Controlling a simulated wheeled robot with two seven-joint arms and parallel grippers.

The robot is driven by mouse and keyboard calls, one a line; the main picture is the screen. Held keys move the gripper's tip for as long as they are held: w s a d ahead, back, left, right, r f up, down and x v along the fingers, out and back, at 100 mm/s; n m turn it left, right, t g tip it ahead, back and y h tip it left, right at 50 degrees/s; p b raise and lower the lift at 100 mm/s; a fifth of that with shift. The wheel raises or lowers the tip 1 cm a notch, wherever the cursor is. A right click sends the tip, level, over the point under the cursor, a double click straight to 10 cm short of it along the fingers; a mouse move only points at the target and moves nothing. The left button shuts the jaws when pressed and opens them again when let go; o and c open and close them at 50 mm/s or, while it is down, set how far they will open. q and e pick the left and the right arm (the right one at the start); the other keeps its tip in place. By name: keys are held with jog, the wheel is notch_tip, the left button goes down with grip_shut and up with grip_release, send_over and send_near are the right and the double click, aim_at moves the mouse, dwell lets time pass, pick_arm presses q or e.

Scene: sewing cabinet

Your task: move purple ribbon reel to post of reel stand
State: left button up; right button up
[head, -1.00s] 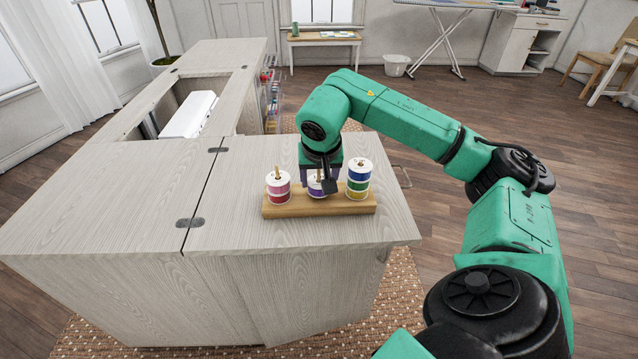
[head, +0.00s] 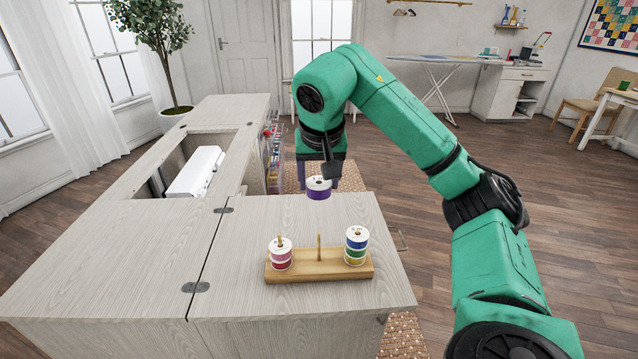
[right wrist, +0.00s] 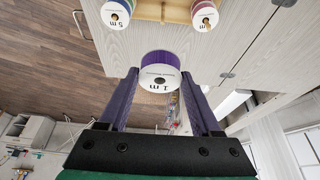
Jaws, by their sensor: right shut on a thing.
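The purple ribbon reel (head: 318,190) has white faces and hangs in the air above the cabinet top. My right gripper (head: 318,180) is shut on it; in the right wrist view the reel (right wrist: 160,72) sits between the two fingertips. The wooden reel stand (head: 318,272) rests on the cabinet top. Its middle post (head: 319,246) is bare. A pink and red reel stack (head: 281,254) is on the left post. A stack of blue, green and yellow reels (head: 356,245) is on the right post. My left gripper is not in view.
The pale wood cabinet top (head: 245,235) is clear around the stand. A white sewing machine (head: 195,172) sits in the cabinet's recess at the left. An ironing board (head: 440,60) and a chair (head: 585,100) stand far back.

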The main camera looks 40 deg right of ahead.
jog(key=w+a+f+n+y+p, duration=0.25)
jog(key=w+a+n+p, duration=0.35)
jog(key=p, duration=0.4)
notch_tip(320, 180, down, 8)
jog(key=t+b, duration=0.1)
jog(key=b, duration=0.5)
jog(key=shift+s+a+r, duration=0.25)
jog(key=shift+s+a, duration=0.05)
jog(key=shift+a, duration=0.15)
jog(key=shift+f+h, duration=0.1)
jog(key=shift+h, duration=0.15)
jog(key=shift+f+b, duration=1.05)
jog(key=shift+f, duration=0.4)
jog(key=o, duration=1.4)
